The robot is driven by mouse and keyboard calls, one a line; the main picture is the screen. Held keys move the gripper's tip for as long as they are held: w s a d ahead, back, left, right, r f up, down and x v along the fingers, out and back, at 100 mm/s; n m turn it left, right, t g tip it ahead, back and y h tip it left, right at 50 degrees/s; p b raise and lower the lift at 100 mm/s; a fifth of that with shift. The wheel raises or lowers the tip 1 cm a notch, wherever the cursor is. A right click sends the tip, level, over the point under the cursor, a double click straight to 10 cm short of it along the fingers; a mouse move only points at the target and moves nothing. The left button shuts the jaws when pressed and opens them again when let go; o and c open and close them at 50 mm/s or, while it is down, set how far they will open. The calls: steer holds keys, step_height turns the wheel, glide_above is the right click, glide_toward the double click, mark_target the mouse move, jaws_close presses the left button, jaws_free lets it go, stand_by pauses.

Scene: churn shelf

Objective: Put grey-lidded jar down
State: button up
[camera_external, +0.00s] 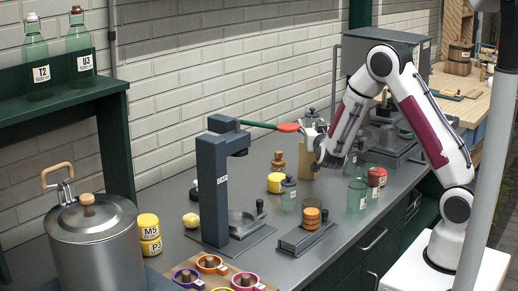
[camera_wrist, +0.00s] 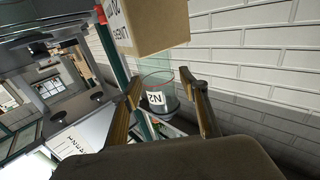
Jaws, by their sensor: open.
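A small glass jar with a dark grey lid (camera_external: 288,184) stands on the grey counter in the outside view, left of and below my gripper (camera_external: 322,156). In the wrist view, my gripper (camera_wrist: 166,92) has its two fingers spread apart. A clear jar (camera_wrist: 157,80) with a white label and a dark grey end shows beyond and between the fingertips, with no visible finger contact. I cannot tell for certain whether it is the same jar. The fingertips are too small to make out in the outside view.
A light brown box (camera_external: 307,160) stands beside my gripper, close above it in the wrist view (camera_wrist: 150,25). A green glass jar (camera_external: 357,194), a red-lidded jar (camera_external: 376,176) and a yellow-lidded jar (camera_external: 276,182) stand nearby. A dark press stand (camera_external: 213,190) is to the left.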

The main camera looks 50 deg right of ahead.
steer(key=v, duration=1.2)
steer(key=shift+r, duration=0.1)
steer(key=shift+w+a, duration=0.1)
stand_by(0.5)
steer(key=w+a+r+n+y, duration=0.2)
steer(key=a+r+y, duration=0.1)
steer(key=a+y, duration=0.5)
steer(key=s+a+r+n+g+y, duration=0.1)
steer(key=s+a+r+n+y, duration=0.2)
steer(key=s+a+y, duration=0.3)
steer(key=s+d+f+n+g+h, duration=0.1)
steer(key=s+n+g, duration=0.3)
steer(key=s, duration=2.1)
steer(key=shift+s+d+g, duration=0.2)
steer(key=shift+d+g, duration=0.4)
steer(key=shift+g, duration=0.5)
